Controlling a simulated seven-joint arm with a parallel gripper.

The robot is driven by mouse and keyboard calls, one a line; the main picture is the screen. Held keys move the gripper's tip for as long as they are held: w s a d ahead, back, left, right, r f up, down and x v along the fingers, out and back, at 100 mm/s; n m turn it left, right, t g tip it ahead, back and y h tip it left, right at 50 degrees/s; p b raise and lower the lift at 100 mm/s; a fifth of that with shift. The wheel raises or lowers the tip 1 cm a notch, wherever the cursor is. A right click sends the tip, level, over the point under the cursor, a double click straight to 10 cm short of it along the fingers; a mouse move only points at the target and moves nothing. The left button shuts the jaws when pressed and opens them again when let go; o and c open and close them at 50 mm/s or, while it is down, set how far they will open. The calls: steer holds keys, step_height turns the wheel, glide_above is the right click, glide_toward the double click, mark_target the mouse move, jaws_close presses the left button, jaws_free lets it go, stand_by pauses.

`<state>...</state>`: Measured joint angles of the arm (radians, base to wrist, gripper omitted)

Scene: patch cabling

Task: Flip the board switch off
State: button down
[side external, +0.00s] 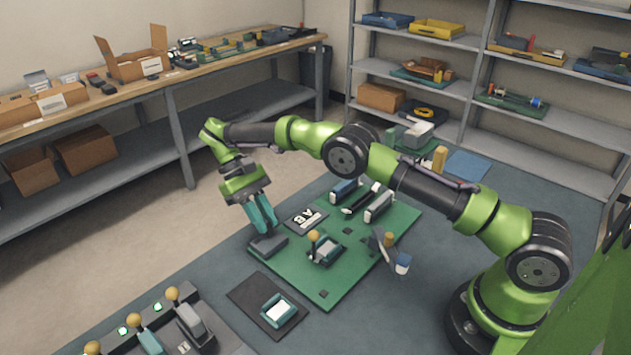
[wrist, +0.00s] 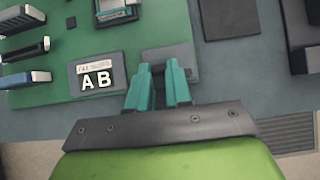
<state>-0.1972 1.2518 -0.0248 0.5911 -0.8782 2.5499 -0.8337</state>
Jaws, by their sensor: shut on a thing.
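The green board (side external: 345,272) lies flat on the dark mat, and it also shows in the wrist view (wrist: 105,43). A low grey block (side external: 268,245), which looks like the board switch, sits at the board's left corner beside the AB plate. It also shows in the wrist view (wrist: 170,55). My gripper (side external: 264,228) points down onto this block. Its teal fingers are close together at the block's near edge in the wrist view (wrist: 160,68). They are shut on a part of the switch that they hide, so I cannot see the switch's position.
The AB plate (side external: 306,219) lies close beside the fingers. A teal device with a yellow knob (side external: 325,250) and several connector blocks (side external: 380,206) stand on the board. A black pad (side external: 254,295) and a panel with yellow-knobbed levers (side external: 188,322) lie in front.

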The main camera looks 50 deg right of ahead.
steer(key=c, duration=1)
jaws_free()
steer(key=shift+c, duration=0.2)
steer(key=shift+s+r, duration=0.1)
